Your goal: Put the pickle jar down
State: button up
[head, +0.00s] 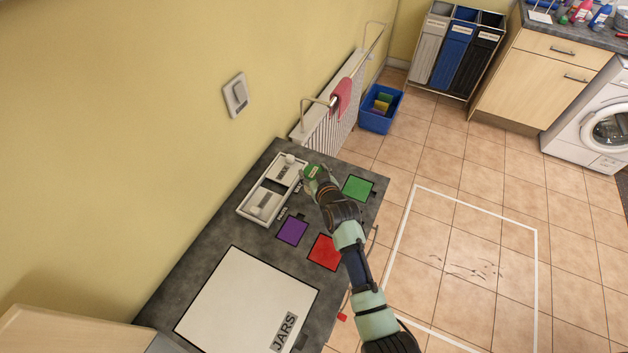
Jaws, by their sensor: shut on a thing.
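My gripper (318,181) is over the far end of the dark counter (205,248), at the right edge of a white tray. It is shut on the pickle jar (311,171), whose round green lid faces up towards the camera. My gripper hides most of the jar's body, and I cannot tell whether its base touches the counter. A large white area marked JARS (245,300) lies bare at the near end of the counter.
The white tray (244,212) holds pale items in compartments. Green (358,188), purple (292,231) and red (325,252) squares lie on the counter. A radiator (335,122) and blue crate (380,124) stand beyond it. Tiled floor is open to the right.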

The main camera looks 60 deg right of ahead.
jog(key=shift+f, duration=1.85)
jog(key=shift+f+b, duration=0.2)
jog(key=shift+b, duration=0.2)
jog(key=o, duration=1.4)
jog(key=shift+r+p, duration=0.3)
jog(key=p+v, duration=0.1)
jog(key=v, duration=1.1)
jog(key=shift+f, duration=0.1)
